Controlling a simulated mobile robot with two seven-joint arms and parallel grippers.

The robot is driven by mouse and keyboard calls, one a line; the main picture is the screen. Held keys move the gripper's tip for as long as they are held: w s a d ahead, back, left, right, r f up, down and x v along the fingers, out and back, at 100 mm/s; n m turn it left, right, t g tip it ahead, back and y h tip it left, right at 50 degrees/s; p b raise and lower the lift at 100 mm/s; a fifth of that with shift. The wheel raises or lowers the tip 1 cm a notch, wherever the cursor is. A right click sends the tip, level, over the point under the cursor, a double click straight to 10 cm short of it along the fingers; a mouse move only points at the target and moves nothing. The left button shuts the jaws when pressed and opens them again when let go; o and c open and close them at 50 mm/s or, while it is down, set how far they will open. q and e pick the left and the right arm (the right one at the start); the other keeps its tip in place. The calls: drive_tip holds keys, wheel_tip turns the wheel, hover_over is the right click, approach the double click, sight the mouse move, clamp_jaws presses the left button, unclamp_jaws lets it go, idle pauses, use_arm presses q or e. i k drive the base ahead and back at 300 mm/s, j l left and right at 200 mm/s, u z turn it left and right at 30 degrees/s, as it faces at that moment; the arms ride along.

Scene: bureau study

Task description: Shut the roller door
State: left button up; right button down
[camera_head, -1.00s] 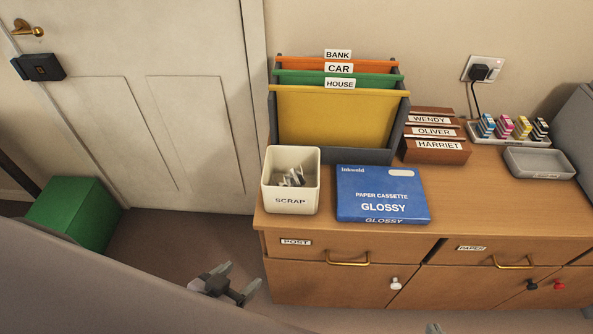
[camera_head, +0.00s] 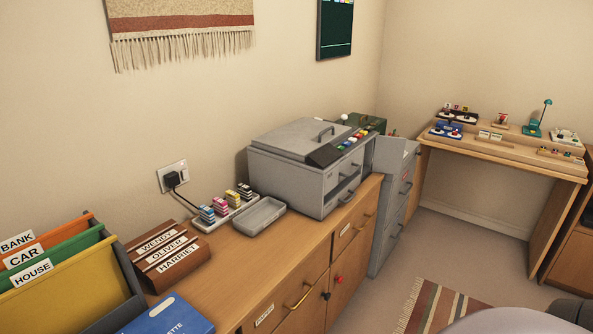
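I cannot make out a roller door in this view. The wooden sideboard (camera_head: 232,260) has drawers and cupboard fronts with brass handles, and black and red knobs show on it. A grey printer-like machine (camera_head: 295,180) stands on its far end, with a lid on top and trays in front. A grey metal cabinet (camera_head: 384,237) with handles stands beyond the sideboard. Neither gripper is in view.
A wooden desk (camera_head: 505,165) with small items stands at the back right. A striped rug (camera_head: 440,305) lies on the floor.

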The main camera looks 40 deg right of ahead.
sight(389, 151)
drive_tip(key=k+l+z, duration=0.1)
drive_tip(key=l, duration=0.3)
drive_tip(key=k+l+z, duration=0.1)
drive_tip(key=l, duration=0.3)
drive_tip(key=k+l, duration=0.2)
drive_tip(key=l, duration=0.2)
drive_tip(key=k+l+z, duration=0.15)
drive_tip(key=l, duration=0.25)
drive_tip(key=k+l+z, duration=0.1)
drive_tip(key=l, duration=0.35)
drive_tip(key=k+l+z, duration=0.1)
drive_tip(key=l, duration=0.3)
